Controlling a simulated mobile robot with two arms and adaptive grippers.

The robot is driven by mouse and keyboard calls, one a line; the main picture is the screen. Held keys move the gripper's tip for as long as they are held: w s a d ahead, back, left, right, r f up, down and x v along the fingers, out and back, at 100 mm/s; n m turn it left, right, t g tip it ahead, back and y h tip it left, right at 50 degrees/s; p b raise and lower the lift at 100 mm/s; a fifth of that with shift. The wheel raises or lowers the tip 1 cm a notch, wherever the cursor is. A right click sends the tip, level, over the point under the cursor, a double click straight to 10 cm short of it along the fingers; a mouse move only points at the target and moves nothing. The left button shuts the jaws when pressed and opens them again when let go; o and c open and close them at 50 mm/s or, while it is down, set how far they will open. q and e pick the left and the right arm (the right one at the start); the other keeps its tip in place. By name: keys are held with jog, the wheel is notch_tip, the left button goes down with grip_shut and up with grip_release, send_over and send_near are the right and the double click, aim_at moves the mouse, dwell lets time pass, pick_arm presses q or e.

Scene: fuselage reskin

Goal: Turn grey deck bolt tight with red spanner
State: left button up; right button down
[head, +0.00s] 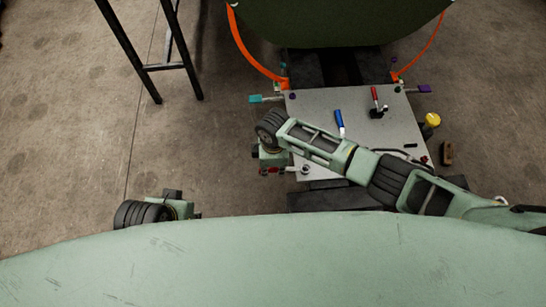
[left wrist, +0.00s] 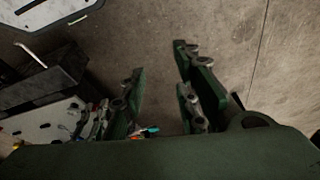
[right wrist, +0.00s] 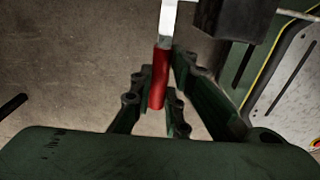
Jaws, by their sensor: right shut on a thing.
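The red spanner shows in the right wrist view as a red handle (right wrist: 159,80) with a silver shaft running out of the top of the picture. My right gripper (right wrist: 156,88) is shut on the handle. In the head view my right gripper (head: 269,160) is at the left edge of the grey deck plate (head: 310,108). A silver shaft reaches from it to a small round fitting (head: 305,168) on the plate. I cannot tell whether this is the grey deck bolt or how the spanner's head sits on it. My left gripper (left wrist: 158,85) is open and empty, away from the plate.
The plate carries a blue-handled item (head: 339,122) and a red-handled item on a black base (head: 376,105). A yellow-topped item (head: 432,120) stands at its right edge. A black stand (head: 165,67) is at upper left. Bare floor lies left of the plate.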

pick_arm(q)
jog(key=shift+w+f, duration=0.15)
jog(key=shift+f, duration=0.05)
dwell(0.6)
pick_arm(e)
jog(key=shift+w, duration=0.1)
pick_arm(q)
jog(key=shift+f, duration=0.55)
jog(key=shift+w+d+r, duration=0.1)
jog(key=shift+r, duration=0.15)
jog(key=shift+f+p, duration=0.35)
jog(key=shift+f, duration=0.5)
jog(key=shift+r, duration=0.15)
pick_arm(e)
jog(key=shift+f, duration=0.1)
jog(key=shift+f, duration=0.1)
pick_arm(q)
jog(key=shift+r+b, duration=0.3)
jog(key=shift+r, duration=0.6)
pick_arm(e)
jog(key=shift+f, duration=0.2)
pick_arm(q)
jog(key=shift+r, duration=0.1)
